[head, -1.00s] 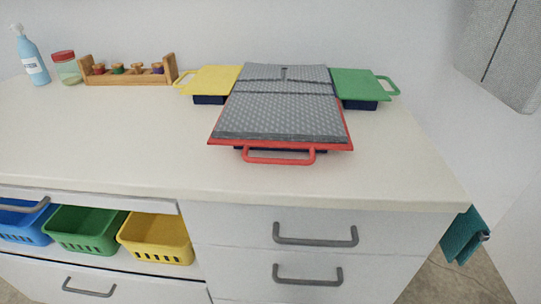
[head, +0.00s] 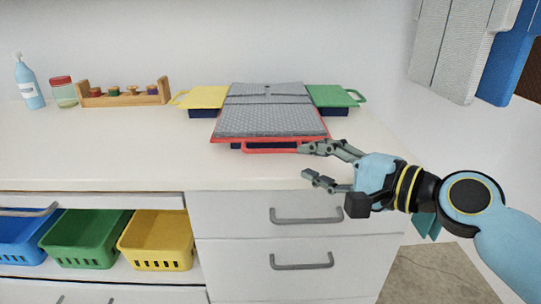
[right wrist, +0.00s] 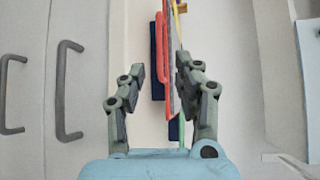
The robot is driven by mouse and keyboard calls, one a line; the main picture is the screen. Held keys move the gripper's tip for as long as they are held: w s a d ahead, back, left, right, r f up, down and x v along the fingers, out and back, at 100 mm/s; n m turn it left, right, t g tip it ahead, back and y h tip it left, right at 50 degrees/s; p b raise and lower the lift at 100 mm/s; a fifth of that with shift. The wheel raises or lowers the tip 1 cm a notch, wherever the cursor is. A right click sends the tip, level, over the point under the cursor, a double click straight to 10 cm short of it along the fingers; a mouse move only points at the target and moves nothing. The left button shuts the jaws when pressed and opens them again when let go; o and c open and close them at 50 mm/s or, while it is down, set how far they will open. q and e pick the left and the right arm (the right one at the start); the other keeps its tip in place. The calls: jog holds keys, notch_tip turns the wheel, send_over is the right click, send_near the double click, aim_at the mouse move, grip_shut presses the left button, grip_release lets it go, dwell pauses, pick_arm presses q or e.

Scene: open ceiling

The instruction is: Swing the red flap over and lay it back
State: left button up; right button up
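The red flap (head: 222,141) lies flat at the front of a folding board on the counter, with a grey textured face on top. Its red loop handle (head: 262,151) points to the front edge. My right gripper (head: 305,160) is open at the handle's right end; one fingertip overlaps the handle in the head view. In the right wrist view the red handle (right wrist: 157,60) shows between the spread fingers of the gripper (right wrist: 160,72), and I see no grip on it. My left gripper is out of view.
A yellow flap (head: 203,97) and a green flap (head: 330,96) stick out at the board's sides. A wooden peg block (head: 125,99), jar (head: 63,92) and bottle (head: 28,82) stand at the back left. Drawers with grey handles (head: 305,217) are below. The counter's left front is clear.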

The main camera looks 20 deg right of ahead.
aim_at(271, 152)
jog(key=x, duration=1)
jog(key=shift+w+f, duration=0.15)
jog(key=shift+w, duration=0.05)
grip_shut()
